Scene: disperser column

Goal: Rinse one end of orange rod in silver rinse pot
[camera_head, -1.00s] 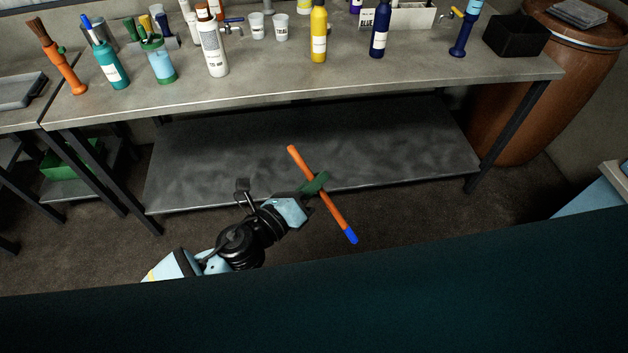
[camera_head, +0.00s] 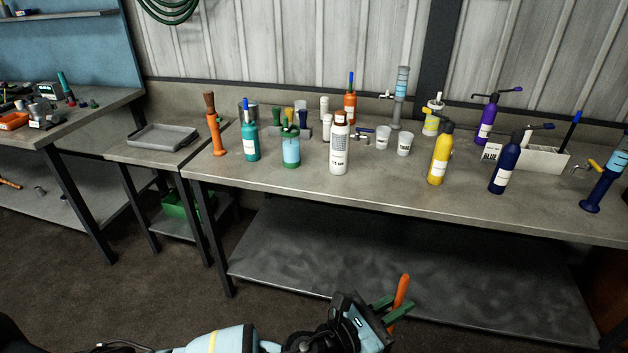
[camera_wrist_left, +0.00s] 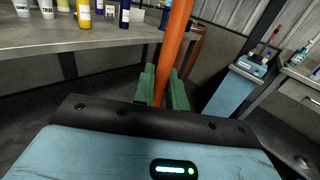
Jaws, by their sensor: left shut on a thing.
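My left gripper (camera_head: 391,308) has green fingers shut on the orange rod (camera_head: 401,288), at the bottom of the head view, in front of the bench's lower shelf. The rod's upper end points up, and its lower part is hidden. In the left wrist view the rod (camera_wrist_left: 172,50) rises between the fingers (camera_wrist_left: 161,88) and runs out of the top of the picture. A silver pot (camera_head: 243,110), which looks like the rinse pot, stands at the back left of the bench, partly hidden by a teal bottle. The rod is well apart from it. My right gripper is not in view.
The bench (camera_head: 395,190) holds a teal bottle (camera_head: 251,142), a green-capped jar (camera_head: 291,150), a white bottle (camera_head: 339,150), yellow (camera_head: 440,158) and navy (camera_head: 504,172) bottles and an orange stand with a brush (camera_head: 215,138). A grey tray (camera_head: 162,137) lies left. The front strip is clear.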

